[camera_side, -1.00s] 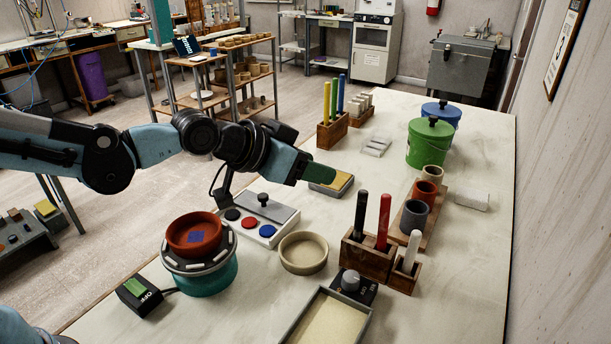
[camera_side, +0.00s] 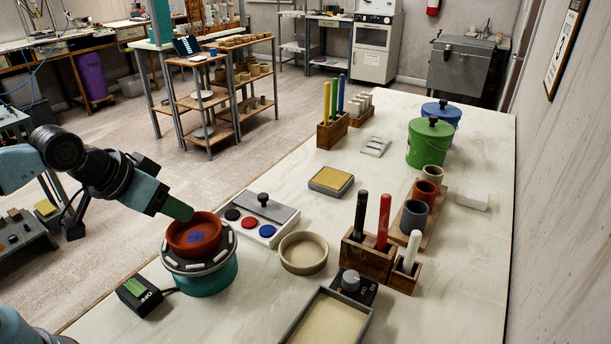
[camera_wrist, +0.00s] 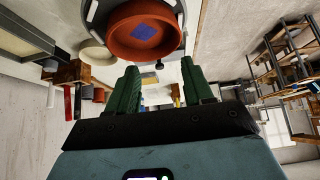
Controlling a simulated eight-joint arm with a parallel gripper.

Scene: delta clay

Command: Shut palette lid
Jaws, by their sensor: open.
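The palette (camera_side: 240,231) is a pale box on the table, with black, red and blue paint wells uncovered along its front side. Its grey lid (camera_side: 276,212), with a black knob (camera_side: 264,199), lies over the back part, leaving the wells exposed. My gripper (camera_side: 182,211) is left of the palette, close to the rim of the red bowl; I cannot tell if it touches. In the wrist view its two green fingers (camera_wrist: 162,88) are spread apart with nothing between them. The palette is mostly hidden there.
The red bowl (camera_side: 194,238), with a blue square inside, sits on a teal wheel (camera_side: 206,280) just left of the palette. A beige dish (camera_side: 303,253) stands right of it. A wooden tool holder (camera_side: 367,256) stands farther right. The table behind the palette is fairly clear.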

